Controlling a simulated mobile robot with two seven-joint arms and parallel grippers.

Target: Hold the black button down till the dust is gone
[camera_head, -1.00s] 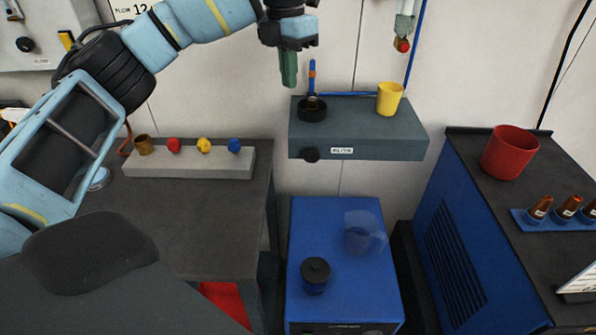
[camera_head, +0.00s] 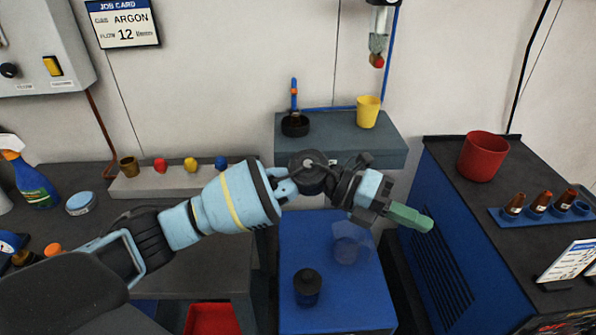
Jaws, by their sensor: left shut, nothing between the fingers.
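The black button (camera_head: 307,283) stands upright on the near left part of the blue cabinet's top (camera_head: 345,300). A hazy, see-through patch with a darker round shape in it (camera_head: 350,243) is behind it to the right; I cannot tell whether this is the dust or a clear cup. My left gripper (camera_head: 410,217) is shut and empty, its green fingers pointing right. In the picture it lies right of the hazy patch, well away from the button and apparently above the cabinet. My left wrist covers the cabinet's back edge. My right gripper is not in view.
A grey shelf (camera_head: 340,145) behind holds a yellow cup (camera_head: 368,112) and a black ring-shaped piece (camera_head: 295,125). A red bucket (camera_head: 483,156) and a blue rack of brown bottles (camera_head: 540,216) stand on the right cabinet. My left arm spans the left bench.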

